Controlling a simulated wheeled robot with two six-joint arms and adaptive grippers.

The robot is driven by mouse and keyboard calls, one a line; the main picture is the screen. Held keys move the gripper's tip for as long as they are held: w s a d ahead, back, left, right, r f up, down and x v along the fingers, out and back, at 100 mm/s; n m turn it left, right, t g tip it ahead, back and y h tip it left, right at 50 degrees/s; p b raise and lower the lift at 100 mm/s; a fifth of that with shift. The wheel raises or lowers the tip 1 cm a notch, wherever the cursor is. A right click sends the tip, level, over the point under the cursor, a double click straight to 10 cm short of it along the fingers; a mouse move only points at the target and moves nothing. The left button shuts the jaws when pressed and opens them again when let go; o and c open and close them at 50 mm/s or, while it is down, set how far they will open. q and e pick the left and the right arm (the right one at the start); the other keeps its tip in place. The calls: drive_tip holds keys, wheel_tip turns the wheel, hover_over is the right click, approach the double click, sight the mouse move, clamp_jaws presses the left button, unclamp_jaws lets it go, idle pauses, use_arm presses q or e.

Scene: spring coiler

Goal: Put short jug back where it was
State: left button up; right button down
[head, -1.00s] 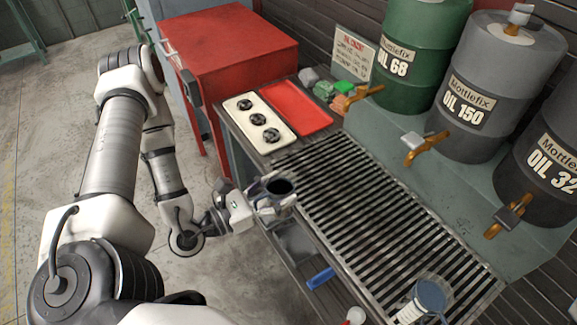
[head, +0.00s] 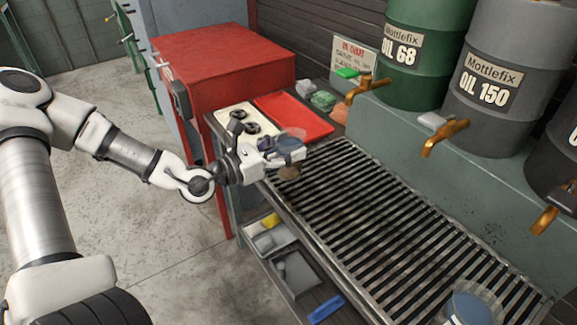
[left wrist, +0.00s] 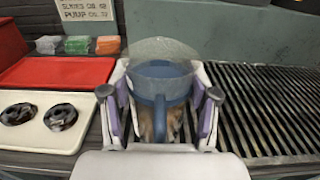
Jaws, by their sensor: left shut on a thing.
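My left gripper (head: 284,155) is shut on a jug (head: 291,147) with a blue-grey band and a clear, flared rim. In the left wrist view the jug (left wrist: 160,78) sits between the two fingers, its handle toward the camera. Its lower part looks brownish and is partly hidden by the handle and gripper. The jug is at the far left end of the slatted grate (head: 375,225), beside the cream tray. I cannot tell whether it touches the grate. Another blue-topped vessel (head: 470,306) stands at the grate's near end, cut off by the frame. My right gripper is not in view.
A cream tray (left wrist: 40,138) with dark round parts and a red tray (head: 300,118) lie beyond the grate. Oil drums with brass taps (head: 440,138) line the right. A red cabinet (head: 220,70) stands at the back left. The middle of the grate is clear.

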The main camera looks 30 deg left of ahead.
use_arm(q)
drive_tip(key=shift+w+a+f, duration=0.2)
drive_tip(key=shift+w+a, duration=0.05)
drive_tip(key=shift+w, duration=0.4)
drive_tip(key=shift+w+f+b, duration=0.15)
drive_tip(key=shift+f+b, duration=0.1)
drive_tip(key=shift+b, duration=0.1)
wheel_tip(320, 180, down, 3)
drive_tip(key=shift+a+r+b, duration=0.1)
drive_tip(key=shift+b, duration=0.5)
drive_tip(key=o, duration=1.4)
